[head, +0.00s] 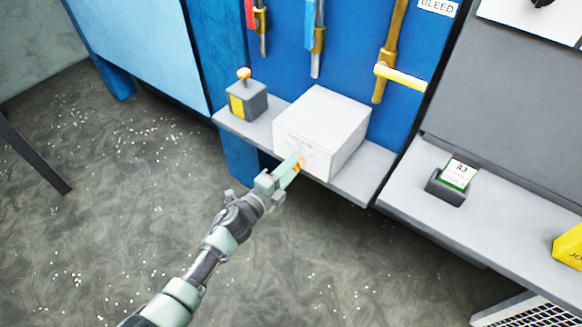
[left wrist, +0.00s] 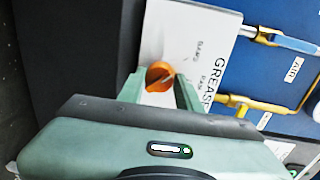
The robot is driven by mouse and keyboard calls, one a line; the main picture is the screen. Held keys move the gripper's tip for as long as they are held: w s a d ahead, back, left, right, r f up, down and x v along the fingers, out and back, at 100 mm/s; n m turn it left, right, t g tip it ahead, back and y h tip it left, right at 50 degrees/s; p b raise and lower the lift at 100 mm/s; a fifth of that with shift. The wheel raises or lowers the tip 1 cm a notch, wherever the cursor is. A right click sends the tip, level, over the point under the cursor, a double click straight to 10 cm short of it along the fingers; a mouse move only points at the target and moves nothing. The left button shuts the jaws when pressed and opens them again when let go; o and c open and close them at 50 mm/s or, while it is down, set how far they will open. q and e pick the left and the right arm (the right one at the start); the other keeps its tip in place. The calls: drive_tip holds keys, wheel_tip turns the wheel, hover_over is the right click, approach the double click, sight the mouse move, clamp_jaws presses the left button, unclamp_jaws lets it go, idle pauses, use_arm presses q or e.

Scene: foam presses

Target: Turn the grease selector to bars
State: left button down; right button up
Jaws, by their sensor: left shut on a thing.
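The grease selector is a white box (head: 322,112) on a grey ledge (head: 358,190), with an orange knob (head: 301,163) on its front face. In the left wrist view the box face (left wrist: 205,38) reads "GREASE", with smaller labels too blurred to read surely. The knob (left wrist: 158,74) has a dark mark on it; where it points I cannot tell for sure. My left gripper (head: 293,167) is shut on the knob, one finger on each side, as the left wrist view (left wrist: 158,92) also shows. The fingers hide part of the knob. My right gripper is not in view.
A grey box with an orange button (head: 248,97) stands left of the selector. Valve handles, one yellow (head: 400,76), hang on the blue panel above. A small holder with a card (head: 452,182) sits on the right shelf. The floor in front is open.

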use_arm(q)
drive_tip(key=shift+f, duration=0.1)
drive_tip(key=c, duration=1)
unclamp_jaws()
drive_tip(key=shift+o, duration=0.2)
drive_tip(key=v, duration=0.7)
drive_tip(key=shift+s+a, duration=0.25)
drive_tip(key=shift+s, duration=0.1)
